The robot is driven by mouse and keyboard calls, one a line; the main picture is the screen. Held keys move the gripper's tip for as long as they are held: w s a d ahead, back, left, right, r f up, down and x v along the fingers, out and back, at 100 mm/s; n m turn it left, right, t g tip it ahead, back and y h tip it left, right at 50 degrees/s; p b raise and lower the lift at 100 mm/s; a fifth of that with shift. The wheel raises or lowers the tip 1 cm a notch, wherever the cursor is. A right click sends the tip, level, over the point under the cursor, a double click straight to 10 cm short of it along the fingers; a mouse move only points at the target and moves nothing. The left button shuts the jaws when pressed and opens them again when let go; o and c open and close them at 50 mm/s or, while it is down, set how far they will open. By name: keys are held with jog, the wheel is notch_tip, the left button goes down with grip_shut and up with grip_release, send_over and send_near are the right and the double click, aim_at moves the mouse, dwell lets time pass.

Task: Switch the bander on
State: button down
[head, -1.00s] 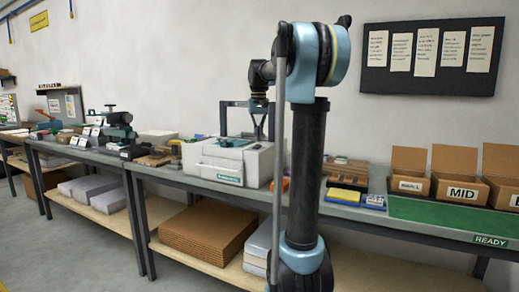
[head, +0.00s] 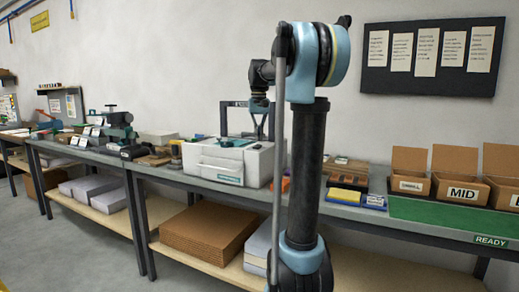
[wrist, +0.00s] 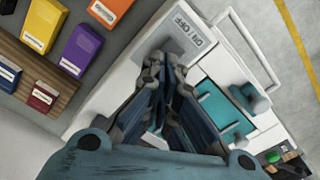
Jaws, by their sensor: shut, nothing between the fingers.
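The bander (head: 228,163) is a white machine with a teal label on its front and a dark arch (head: 226,118) over its top. It stands on the bench. In the wrist view its white top (wrist: 118,82) carries a grey ON/OFF plate (wrist: 188,37) and a teal recessed area (wrist: 218,105). My gripper (wrist: 168,62) points down over the top, with its fingertips close to the ON/OFF plate. The fingers are shut and empty. They hide part of the top beside the plate, and I cannot tell whether they touch it. In the head view my gripper (head: 259,138) hangs at the bander's right end.
Yellow (wrist: 45,25), purple (wrist: 80,50) and orange (wrist: 108,10) labelled boxes lie beside the bander. Cardboard boxes (head: 462,178) stand on a green mat (head: 420,214) to the right. A press-like machine (head: 112,128) stands to the left.

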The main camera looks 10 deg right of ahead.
jog(key=shift+f, duration=0.1)
jog(key=shift+f, duration=1.1)
jog(key=shift+s+f, duration=0.15)
jog(key=shift+r, duration=3.45)
